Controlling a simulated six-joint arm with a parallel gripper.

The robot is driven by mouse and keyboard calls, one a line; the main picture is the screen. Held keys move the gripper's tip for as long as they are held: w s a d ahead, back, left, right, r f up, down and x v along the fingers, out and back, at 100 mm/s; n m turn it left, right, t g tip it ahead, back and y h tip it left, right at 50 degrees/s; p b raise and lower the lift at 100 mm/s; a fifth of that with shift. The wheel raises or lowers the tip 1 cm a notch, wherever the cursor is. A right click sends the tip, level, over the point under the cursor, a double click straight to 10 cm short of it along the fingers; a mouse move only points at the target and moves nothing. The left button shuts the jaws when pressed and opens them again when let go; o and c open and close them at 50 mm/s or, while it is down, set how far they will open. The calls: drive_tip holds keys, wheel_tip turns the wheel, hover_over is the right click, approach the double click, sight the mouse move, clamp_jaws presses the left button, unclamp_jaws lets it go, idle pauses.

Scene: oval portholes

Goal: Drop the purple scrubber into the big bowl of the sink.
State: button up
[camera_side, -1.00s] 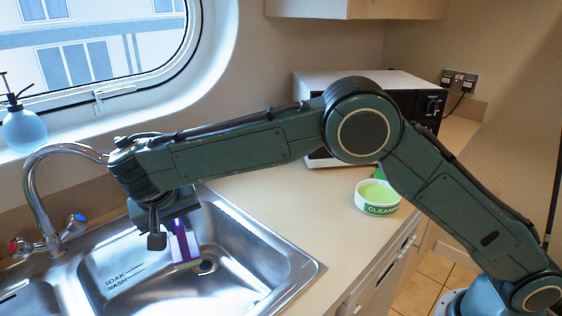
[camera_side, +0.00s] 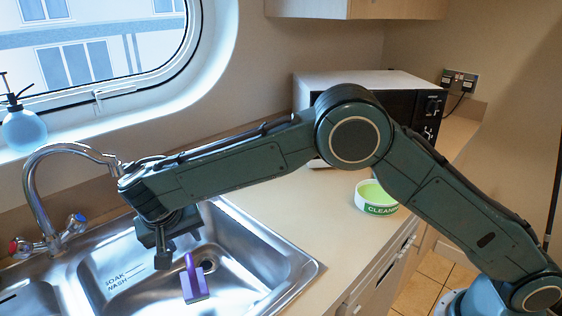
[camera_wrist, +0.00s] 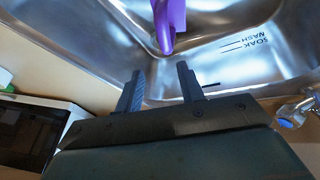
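The purple scrubber (camera_side: 194,288) is inside the big bowl (camera_side: 258,262) of the steel sink, handle up and slightly tilted, near the drain. I cannot tell if it rests fully on the bowl floor. My gripper (camera_side: 174,252) is above the bowl, up and to the left of the scrubber in the side view. In the wrist view, my gripper (camera_wrist: 161,76) has its two fingers spread with nothing between them. The scrubber's purple handle (camera_wrist: 169,22) shows beyond the fingertips, apart from them.
A chrome faucet (camera_side: 34,190) with red and blue taps stands behind the sink. A tub marked CLEANER (camera_side: 377,199) and a microwave (camera_side: 372,88) are on the counter to the right. A blue spray bottle (camera_side: 24,130) is at the window.

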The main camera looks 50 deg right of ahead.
drive_tip(key=shift+r, duration=0.15)
drive_tip(key=v, duration=1.1)
drive_tip(key=shift+s+a+r, duration=0.15)
drive_tip(key=shift+a+r, duration=0.1)
idle(0.4)
idle(0.5)
